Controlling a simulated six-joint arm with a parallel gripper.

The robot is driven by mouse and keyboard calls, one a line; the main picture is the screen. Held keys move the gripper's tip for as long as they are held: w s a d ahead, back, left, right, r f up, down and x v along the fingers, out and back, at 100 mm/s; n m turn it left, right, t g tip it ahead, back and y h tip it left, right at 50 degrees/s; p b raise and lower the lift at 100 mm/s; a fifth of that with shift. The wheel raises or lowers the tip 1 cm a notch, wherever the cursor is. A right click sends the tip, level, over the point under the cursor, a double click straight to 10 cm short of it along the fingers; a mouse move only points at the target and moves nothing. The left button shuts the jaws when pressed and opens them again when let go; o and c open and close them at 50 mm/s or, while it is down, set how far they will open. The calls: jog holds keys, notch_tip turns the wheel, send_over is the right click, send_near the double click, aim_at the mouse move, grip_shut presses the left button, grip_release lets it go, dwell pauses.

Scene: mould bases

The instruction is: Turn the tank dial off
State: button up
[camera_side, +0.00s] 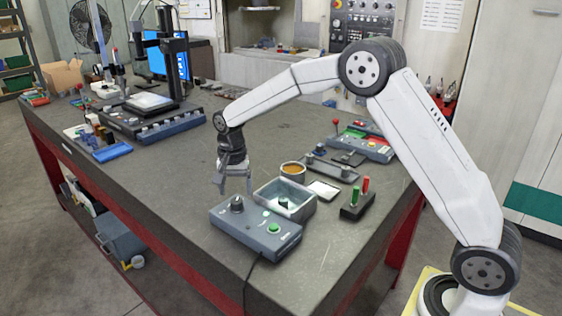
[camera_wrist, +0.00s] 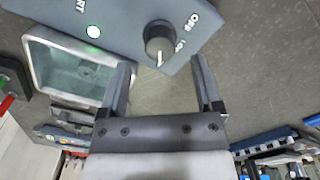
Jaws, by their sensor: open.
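The tank dial (camera_side: 236,203) is a dark round knob on top of a blue-grey control box (camera_side: 262,240). In the wrist view the dial (camera_wrist: 160,38) has a white pointer mark toward the bottom of the picture. The letters OFF and, partly, LO are printed to its right. The pointer is not at OFF and lies closer to the LO letters. My gripper (camera_side: 235,190) points down and is open and empty, just above and behind the dial. In the wrist view its two fingers (camera_wrist: 162,65) reach toward the dial, one on each side, apart from it.
A lit green button (camera_side: 273,228) sits on the same box. A metal tank with liquid (camera_side: 285,200) stands right behind the box. An amber-filled cup (camera_side: 293,171) and a block with red and green handles (camera_side: 357,204) are nearby. The bench left of the box is clear.

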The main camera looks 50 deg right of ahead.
aim_at(236, 200)
jog(key=shift+f, duration=1.65)
grip_shut()
